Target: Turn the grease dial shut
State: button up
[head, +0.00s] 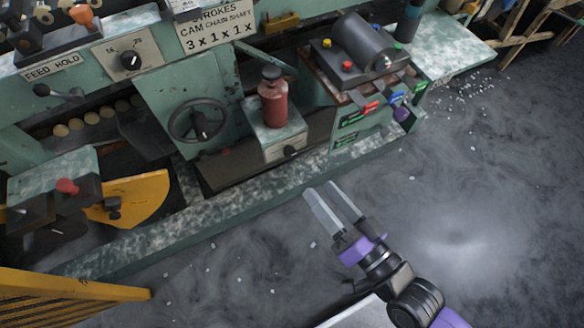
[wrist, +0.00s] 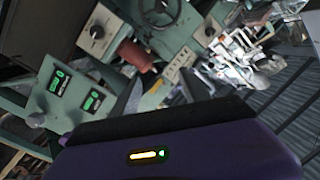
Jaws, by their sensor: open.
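The grease dial is most likely the small black knob (head: 290,151) on the front of a pale box below a red bottle (head: 273,103) in the head view. In the wrist view, a black knob (wrist: 97,31) on a pale plate beside the red bottle (wrist: 135,53) appears to be the same dial. My gripper (head: 320,189) is open and empty. In the head view it appears below and right of the dial, over the grey floor and apart from the machine. The dial's exact setting is too small to read.
The green machine has a handwheel (head: 198,120) left of the bottle and another dial (head: 130,61) by the FEED HOLD label. A yellow grating (head: 70,296) stands lower left.

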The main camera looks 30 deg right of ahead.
jog(key=w+f+m+h+b, duration=0.1)
jog(key=w+f+m+b, duration=0.5)
jog(key=w+f+m, duration=0.55)
jog(key=m+h, duration=0.3)
jog(key=m, duration=0.7)
send_near(292, 156)
jog(key=w, duration=0.2)
jog(key=shift+y, duration=0.3)
jog(key=shift+w+d+r, duration=0.1)
jog(key=shift+w+r, duration=0.05)
jog(key=shift+w, duration=1.7)
jog(key=shift+w+d+r, duration=0.1)
jog(key=shift+w, duration=1.75)
grip_shut()
